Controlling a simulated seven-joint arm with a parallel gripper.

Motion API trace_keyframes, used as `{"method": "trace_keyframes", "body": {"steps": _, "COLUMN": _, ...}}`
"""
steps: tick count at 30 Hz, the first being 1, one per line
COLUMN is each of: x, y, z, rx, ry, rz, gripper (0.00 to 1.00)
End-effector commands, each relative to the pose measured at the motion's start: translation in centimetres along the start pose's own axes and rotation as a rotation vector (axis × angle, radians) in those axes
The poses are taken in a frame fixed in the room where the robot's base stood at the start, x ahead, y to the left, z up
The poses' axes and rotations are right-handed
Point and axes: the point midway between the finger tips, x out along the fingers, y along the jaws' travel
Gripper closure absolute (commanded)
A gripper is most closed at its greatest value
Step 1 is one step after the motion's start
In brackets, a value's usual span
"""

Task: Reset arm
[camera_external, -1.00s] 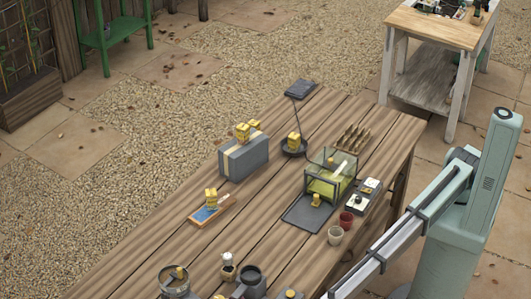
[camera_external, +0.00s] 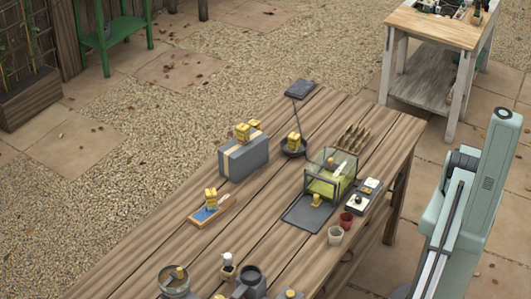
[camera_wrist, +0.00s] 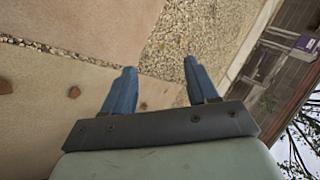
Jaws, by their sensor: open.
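My gripper (camera_wrist: 158,82) shows in the wrist view with its two blue fingers apart and nothing between them. Beyond the fingers are pale paving and gravel, tilted in the picture. In the external view only my pale green arm (camera_external: 470,200) shows, at the right edge beside the wooden table (camera_external: 160,240). My gripper is outside that view, below its lower edge. The fingers touch nothing that I can see.
The table holds a glass box (camera_external: 330,172), a grey box (camera_external: 243,157), a black tray (camera_external: 300,213), a red cup (camera_external: 346,220), a blue board (camera_external: 205,214) and several small yellow objects. A white-legged bench (camera_external: 430,75) stands behind. Gravel (camera_external: 110,190) lies left.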

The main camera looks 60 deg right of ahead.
Motion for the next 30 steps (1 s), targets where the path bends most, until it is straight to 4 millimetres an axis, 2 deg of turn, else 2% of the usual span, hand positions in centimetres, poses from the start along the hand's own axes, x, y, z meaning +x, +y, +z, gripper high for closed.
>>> {"method": "trace_keyframes", "body": {"steps": 1, "x": 0.1, "y": 1.1, "z": 1.3, "rx": -0.009, "ry": -0.006, "rz": 0.011, "gripper": 0.42}}
{"method": "trace_keyframes", "body": {"steps": 4, "x": 0.2, "y": 3.2, "z": 3.2, "rx": -0.028, "ry": -0.013, "rz": 0.032, "gripper": 0.42}}
{"method": "trace_keyframes", "body": {"steps": 10, "x": -1.2, "y": 8.4, "z": 5.1, "rx": -0.049, "ry": -0.024, "rz": 0.082, "gripper": 0.42}}
{"method": "trace_keyframes", "body": {"steps": 14, "x": -3.1, "y": 11.9, "z": 4.5, "rx": -0.044, "ry": -0.028, "rz": 0.116, "gripper": 0.42}}
{"method": "trace_keyframes", "body": {"steps": 20, "x": -6.8, "y": 16.6, "z": 2.3, "rx": -0.018, "ry": -0.028, "rz": 0.161, "gripper": 0.42}}
{"method": "trace_keyframes", "body": {"steps": 30, "x": -15.8, "y": 26.5, "z": -1.2, "rx": 0.065, "ry": -0.038, "rz": 0.255, "gripper": 0.42}}
